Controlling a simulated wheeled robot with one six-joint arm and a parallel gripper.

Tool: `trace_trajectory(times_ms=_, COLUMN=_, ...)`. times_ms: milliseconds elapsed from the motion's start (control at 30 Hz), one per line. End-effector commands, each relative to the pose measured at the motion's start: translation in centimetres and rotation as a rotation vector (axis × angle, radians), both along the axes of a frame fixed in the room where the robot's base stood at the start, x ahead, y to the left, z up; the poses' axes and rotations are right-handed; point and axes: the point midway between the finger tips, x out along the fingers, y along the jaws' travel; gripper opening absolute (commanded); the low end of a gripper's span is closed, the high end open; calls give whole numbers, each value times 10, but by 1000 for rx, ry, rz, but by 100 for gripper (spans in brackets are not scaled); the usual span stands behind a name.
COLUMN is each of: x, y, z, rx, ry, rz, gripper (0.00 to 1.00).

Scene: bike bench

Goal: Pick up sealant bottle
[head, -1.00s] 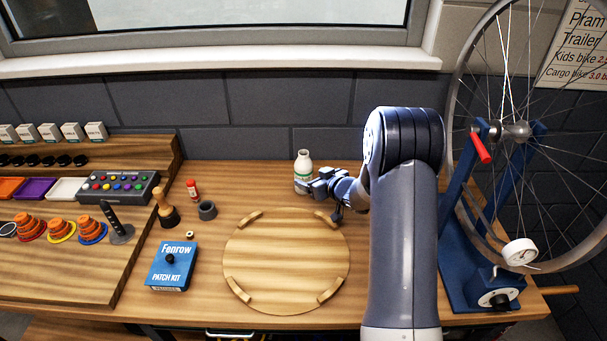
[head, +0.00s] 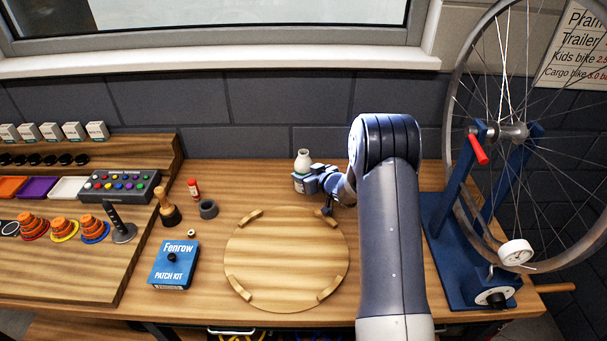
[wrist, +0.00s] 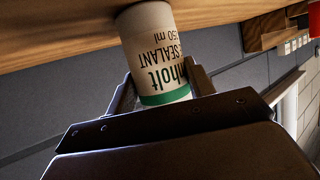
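The sealant bottle (head: 304,157) is white with a green-edged label and stands upright near the back of the bench. My gripper (head: 308,180) is at its front right side in the head view and covers part of its lower body. In the wrist view the bottle (wrist: 160,60) appears upside down, with its base by the wood. My gripper's fingers (wrist: 163,88) are spread, one on each side of the bottle. Whether they touch it I cannot tell. My gripper's body hides the bottle's top there.
A round wooden board (head: 287,262) lies in front of the bottle. A small red-capped bottle (head: 193,189), a grey ring (head: 208,209) and a blue patch kit box (head: 174,265) are to the left. A wheel stand (head: 455,220) is at the right.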

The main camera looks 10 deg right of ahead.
Motion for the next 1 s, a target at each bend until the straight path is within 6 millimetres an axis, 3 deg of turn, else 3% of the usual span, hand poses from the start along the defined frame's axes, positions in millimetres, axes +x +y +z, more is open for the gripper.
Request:
trace_trajectory(times_ms=300, x=0, y=0, z=0, rx=0, ry=0, rz=0, gripper=23)
trace_trajectory(times_ms=733, x=0, y=0, z=5, rx=1, ry=-2, rz=0, gripper=23)
trace_trajectory(times_ms=1000, x=1, y=0, z=23, rx=0, ry=-3, rz=-1, gripper=23)
